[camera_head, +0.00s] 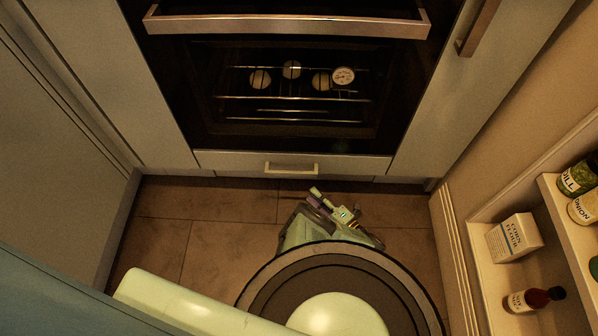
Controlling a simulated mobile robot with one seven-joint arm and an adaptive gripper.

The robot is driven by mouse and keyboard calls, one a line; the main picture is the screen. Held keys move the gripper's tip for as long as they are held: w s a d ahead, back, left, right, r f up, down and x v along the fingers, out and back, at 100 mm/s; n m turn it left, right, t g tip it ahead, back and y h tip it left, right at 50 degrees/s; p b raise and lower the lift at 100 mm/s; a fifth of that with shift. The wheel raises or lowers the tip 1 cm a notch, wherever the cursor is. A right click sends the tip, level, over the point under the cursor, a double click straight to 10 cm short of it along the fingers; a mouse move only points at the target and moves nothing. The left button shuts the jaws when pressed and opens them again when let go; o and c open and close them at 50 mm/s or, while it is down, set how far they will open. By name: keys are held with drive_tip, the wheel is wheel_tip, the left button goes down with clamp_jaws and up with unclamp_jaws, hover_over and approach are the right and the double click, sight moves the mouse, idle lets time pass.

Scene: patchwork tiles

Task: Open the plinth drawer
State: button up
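The plinth drawer (235,162) is a low pale front beneath the oven, near floor level. It sits flush with the cabinet line and looks shut. Its light metal bar handle (291,170) is at the middle of the front. My gripper (322,197) is low over the floor, just in front of the drawer and slightly right of the handle in the picture. It appears apart from the handle, with tiles visible between. My own arm hides part of the gripper, and its finger opening is too small to make out.
The oven (290,95) above has a wide bar handle (285,24). Cabinets flank it. A shelf rack at right holds a corn flour box (514,237), a sauce bottle (532,299) and spice jars (577,178). Bare floor tiles (215,225) lie left of my gripper.

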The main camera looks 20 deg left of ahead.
drive_tip(key=b+x, duration=0.2)
drive_tip(key=x, duration=0.7)
drive_tip(key=shift+a+f, duration=0.1)
drive_tip(key=shift+a, duration=0.15)
drive_tip(key=shift+c, duration=0.6)
clamp_jaws()
